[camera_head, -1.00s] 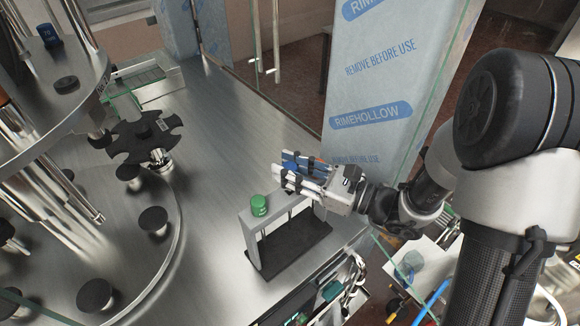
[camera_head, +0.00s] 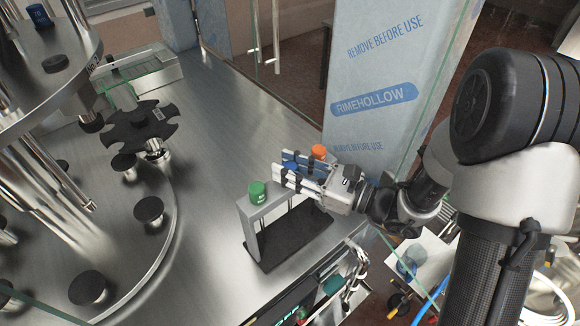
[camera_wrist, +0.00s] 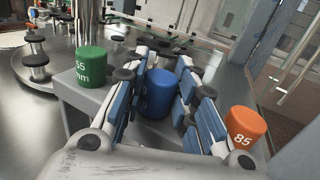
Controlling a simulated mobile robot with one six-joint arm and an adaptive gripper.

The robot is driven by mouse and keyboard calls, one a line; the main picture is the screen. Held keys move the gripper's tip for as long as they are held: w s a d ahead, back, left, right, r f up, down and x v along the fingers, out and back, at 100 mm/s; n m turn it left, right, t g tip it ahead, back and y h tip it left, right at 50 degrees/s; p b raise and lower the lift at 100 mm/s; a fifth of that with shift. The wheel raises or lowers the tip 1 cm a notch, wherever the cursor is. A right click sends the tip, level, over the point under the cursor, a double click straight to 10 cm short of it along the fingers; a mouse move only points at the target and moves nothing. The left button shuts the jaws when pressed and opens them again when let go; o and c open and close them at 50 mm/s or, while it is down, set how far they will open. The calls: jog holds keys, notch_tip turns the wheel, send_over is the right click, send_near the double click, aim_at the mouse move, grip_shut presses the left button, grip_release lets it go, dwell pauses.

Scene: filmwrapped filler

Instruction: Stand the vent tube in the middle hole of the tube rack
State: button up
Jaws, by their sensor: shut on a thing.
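The tube rack (camera_head: 277,203) is a grey bridge on a black base, standing on the steel deck. A green cap (camera_head: 257,191) marked 55 mm stands at its left end, and an orange cap (camera_head: 319,151) marked 85 at its right end. My gripper (camera_head: 289,168) is shut on a blue-capped tube, taken to be the vent tube, between these two. Its blue cap (camera_wrist: 158,93) shows upright between the finger pads in the wrist view. The fingers hide the tube's lower part and the middle hole, so I cannot tell whether it is in the hole.
A round turntable with black knobs (camera_head: 149,210) and a black star wheel (camera_head: 142,130) stands left of the rack. A film-wrapped panel (camera_head: 375,85) rises behind my gripper. Open steel deck (camera_head: 225,125) lies between turntable and panel.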

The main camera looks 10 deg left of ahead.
jog(key=shift+f, duration=0.2)
dwell(0.7)
jog(key=o, duration=1.2)
jog(key=v, duration=0.7)
jog(key=s+f+n+g+h+b, duration=0.2)
jog(key=s+n+g+h+b, duration=0.45)
jog(key=s+n, duration=0.9)
jog(key=d+n+t+h, duration=0.1)
jog(key=d+n+h, duration=0.1)
jog(key=d, duration=0.3)
jog(key=s+d+n+t+h+b, duration=0.1)
jog(key=d+n+t+h, duration=0.1)
jog(key=d+h, duration=0.2)
jog(key=s+d+n+t+h, duration=0.1)
jog(key=d+n+t+h, duration=0.1)
jog(key=d+h, duration=0.2)
jog(key=shift+s+d+r+t+h+b, duration=0.15)
jog(key=shift+d+t+h+b, duration=0.15)
jog(key=shift+d, duration=0.55)
